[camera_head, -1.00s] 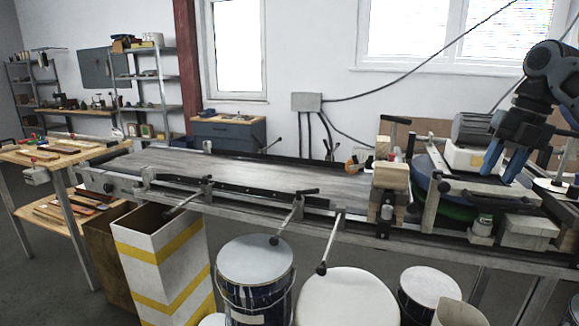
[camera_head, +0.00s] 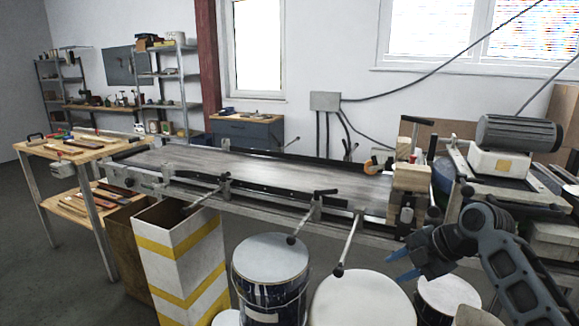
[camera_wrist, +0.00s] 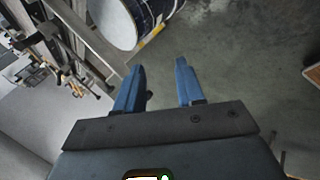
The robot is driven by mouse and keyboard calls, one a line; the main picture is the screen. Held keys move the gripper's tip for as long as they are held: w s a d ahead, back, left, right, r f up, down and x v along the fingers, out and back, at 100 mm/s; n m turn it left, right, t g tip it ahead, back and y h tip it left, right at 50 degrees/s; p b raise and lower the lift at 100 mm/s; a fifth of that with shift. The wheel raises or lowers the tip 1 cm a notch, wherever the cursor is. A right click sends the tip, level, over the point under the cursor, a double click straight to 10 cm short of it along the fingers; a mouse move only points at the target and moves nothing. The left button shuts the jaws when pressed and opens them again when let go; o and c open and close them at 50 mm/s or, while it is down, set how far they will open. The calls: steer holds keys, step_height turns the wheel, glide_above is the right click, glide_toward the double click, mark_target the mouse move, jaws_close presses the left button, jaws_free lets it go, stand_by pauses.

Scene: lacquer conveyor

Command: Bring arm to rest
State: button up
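My gripper (camera_head: 397,266) shows at the lower right of the head view, with blue fingers pointing left above the paint buckets and in front of the conveyor. In the wrist view its two blue fingers (camera_wrist: 160,88) stand apart with nothing between them, so it is open and empty. My arm is bent at the right side of the head view. The conveyor (camera_head: 260,172) runs across the middle behind my gripper, apart from it.
White-lidded buckets (camera_head: 271,258) and (camera_head: 362,298) stand on the floor below the conveyor. A white and yellow striped bin (camera_head: 180,255) stands to their left. A motor (camera_head: 519,132) sits at the conveyor's right end. A wooden table (camera_head: 75,148) with tools is at left. Floor at far left is clear.

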steer(key=s+a+f+m+t, duration=0.3)
steer(key=s+a+f+m, duration=0.4)
steer(key=s+a+f, duration=0.3)
steer(key=s+a+f+m+t+h, duration=0.1)
steer(key=s+a+f+m, duration=0.1)
steer(key=s+m, duration=0.35)
steer(key=s+a+f+m+t, duration=0.1)
steer(key=s+f+m+t, duration=0.1)
steer(key=s, duration=0.6)
steer(key=s+d+r+m+t+h, duration=0.15)
steer(key=s+m, duration=0.25)
steer(key=s, duration=0.5)
steer(key=s+d+r+m+h, duration=0.2)
steer(key=s+d+m, duration=0.1)
steer(key=s, duration=0.7)
steer(key=s+d+r+m+t, duration=0.1)
steer(key=s+d+r, duration=0.1)
steer(key=s+r, duration=0.4)
steer(key=s+d+r+m+t, duration=0.1)
steer(key=s+d+r, duration=0.2)
steer(key=s+r, duration=0.3)
steer(key=shift+s+r+m+h, duration=0.25)
steer(key=shift+r+m+h, duration=0.1)
steer(key=shift+r+h, duration=0.1)
